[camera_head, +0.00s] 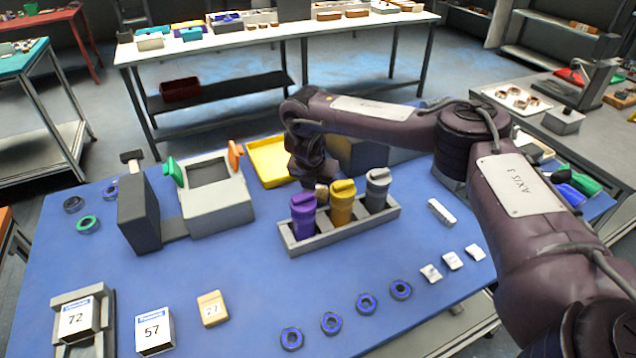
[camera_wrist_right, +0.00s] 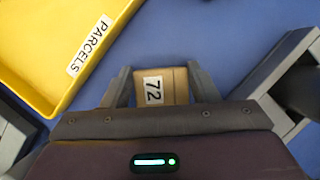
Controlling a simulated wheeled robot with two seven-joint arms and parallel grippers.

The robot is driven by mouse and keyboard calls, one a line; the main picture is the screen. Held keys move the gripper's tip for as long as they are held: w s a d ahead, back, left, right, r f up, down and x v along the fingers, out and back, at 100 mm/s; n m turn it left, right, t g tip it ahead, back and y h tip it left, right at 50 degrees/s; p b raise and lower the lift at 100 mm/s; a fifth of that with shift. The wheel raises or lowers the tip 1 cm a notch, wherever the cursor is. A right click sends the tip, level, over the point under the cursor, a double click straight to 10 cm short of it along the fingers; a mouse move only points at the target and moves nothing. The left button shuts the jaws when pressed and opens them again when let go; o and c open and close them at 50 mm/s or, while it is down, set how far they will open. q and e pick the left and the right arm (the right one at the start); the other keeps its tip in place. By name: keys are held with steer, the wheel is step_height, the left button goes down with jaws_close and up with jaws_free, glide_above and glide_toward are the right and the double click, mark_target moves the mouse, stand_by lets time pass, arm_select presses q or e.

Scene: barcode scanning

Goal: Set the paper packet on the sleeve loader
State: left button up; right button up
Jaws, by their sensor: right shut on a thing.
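My right gripper (camera_wrist_right: 162,82) is shut on a tan paper packet (camera_wrist_right: 173,80) labelled 72, above the blue table. In the head view the right gripper (camera_head: 318,180) is behind the upright bottles, which partly hide it; a tan bit of the packet (camera_head: 321,190) shows there. A grey cradle (camera_head: 95,345) at the lower left holds a white sleeve (camera_head: 77,319) marked 72; it may be the sleeve loader, but no label confirms this. A second sleeve (camera_head: 154,331) marked 57 stands to its right. My left gripper is out of view.
A grey rack (camera_head: 293,243) holds purple, yellow and grey bottles. A yellow PARCELS tray (camera_head: 268,163) lies beside the gripper. A grey box (camera_head: 222,213) with green and orange paddles stands left. Another tan packet (camera_head: 211,309), marked 27, and several rings are in front.

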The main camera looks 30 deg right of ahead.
steer(key=o, duration=0.6)
steer(key=shift+f, duration=0.15)
steer(key=o, duration=0.4)
